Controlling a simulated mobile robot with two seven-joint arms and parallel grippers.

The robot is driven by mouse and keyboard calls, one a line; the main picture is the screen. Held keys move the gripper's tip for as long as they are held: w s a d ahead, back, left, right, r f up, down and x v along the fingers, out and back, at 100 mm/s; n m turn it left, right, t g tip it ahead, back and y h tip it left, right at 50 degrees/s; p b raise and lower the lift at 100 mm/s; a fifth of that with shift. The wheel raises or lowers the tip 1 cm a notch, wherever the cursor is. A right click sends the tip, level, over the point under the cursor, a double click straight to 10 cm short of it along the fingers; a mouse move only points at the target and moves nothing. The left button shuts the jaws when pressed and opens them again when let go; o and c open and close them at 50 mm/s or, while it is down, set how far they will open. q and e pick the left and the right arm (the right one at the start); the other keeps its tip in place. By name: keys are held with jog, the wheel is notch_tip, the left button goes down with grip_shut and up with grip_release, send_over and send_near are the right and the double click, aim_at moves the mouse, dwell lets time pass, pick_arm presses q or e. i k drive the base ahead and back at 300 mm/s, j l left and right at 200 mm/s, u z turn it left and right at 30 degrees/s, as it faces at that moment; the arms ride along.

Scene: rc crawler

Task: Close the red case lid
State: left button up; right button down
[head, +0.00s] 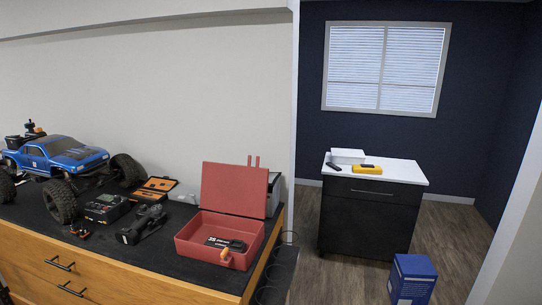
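The red case (191,246) sits near the right end of the black-topped wooden counter. Its red lid (234,189) stands open, roughly upright along the back of the case, with its inner side facing me. Inside the case lie a dark item with pale lettering and a small orange item (224,253) at the front. Neither of my grippers shows in the head view.
A blue RC crawler (58,155), a black boxed device (106,208), a dark handheld item (142,224) and an open orange case (155,190) crowd the counter (90,253) to the left. A grey box (273,193) stands behind the lid. Floor lies beyond.

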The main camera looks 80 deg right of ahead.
aim_at(242, 191)
jog(key=k+l, duration=0.15)
jog(key=l, duration=0.25)
jog(key=k+l, duration=0.15)
jog(key=l, duration=0.2)
jog(key=k+l, duration=0.15)
jog(key=l, duration=0.25)
jog(key=k+l, duration=0.15)
jog(key=l, duration=0.25)
jog(key=k+l, duration=0.15)
jog(key=l, duration=0.25)
jog(key=k+l, duration=0.15)
jog(key=l, duration=0.2)
jog(key=k+l, duration=0.15)
jog(key=l, duration=0.25)
jog(key=k+l, duration=0.15)
jog(key=l, duration=0.25)
